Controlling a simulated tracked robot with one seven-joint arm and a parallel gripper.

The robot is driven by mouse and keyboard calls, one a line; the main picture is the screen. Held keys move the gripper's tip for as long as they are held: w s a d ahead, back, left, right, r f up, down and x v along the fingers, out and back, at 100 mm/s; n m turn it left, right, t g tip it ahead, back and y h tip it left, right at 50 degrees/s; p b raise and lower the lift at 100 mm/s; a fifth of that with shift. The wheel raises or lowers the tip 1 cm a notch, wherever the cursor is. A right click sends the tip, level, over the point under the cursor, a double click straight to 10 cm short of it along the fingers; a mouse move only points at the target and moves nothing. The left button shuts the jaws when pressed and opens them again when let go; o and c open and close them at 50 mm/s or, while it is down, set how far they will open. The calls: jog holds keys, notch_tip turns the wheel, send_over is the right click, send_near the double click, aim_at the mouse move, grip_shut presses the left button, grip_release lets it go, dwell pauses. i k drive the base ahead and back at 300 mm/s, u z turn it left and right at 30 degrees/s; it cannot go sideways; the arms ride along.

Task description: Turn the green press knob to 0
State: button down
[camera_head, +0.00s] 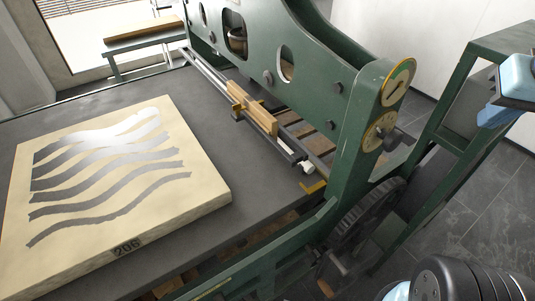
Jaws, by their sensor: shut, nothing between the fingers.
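The green press (355,105) stands across the middle and right of the view. On its right upright sit two round dials. The upper dial (398,82) has a coloured rim and a dark pointer-like mark on its face. The lower dial (374,139) is yellowish, with a dark knob (393,139) sticking out to the right in front of it. The numbers, the 0 mark and the knob's setting are too small to read. My gripper is not clearly visible. Parts of my arm show at the right edge and bottom right, both apart from the knob.
A pale stone slab (200,199) with dark wavy bands lies on the dark press bed (85,105). A wooden block (262,117) sits on a rail behind it. A large gear (362,215) is below the dials. A green frame (459,100) stands right of them, over grey floor.

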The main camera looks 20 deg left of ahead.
aim_at(392, 139)
jog(key=u, duration=0.05)
jog(key=k, duration=2.45)
jog(key=u, duration=0.65)
jog(key=i, duration=1.05)
jog(key=z, duration=0.7)
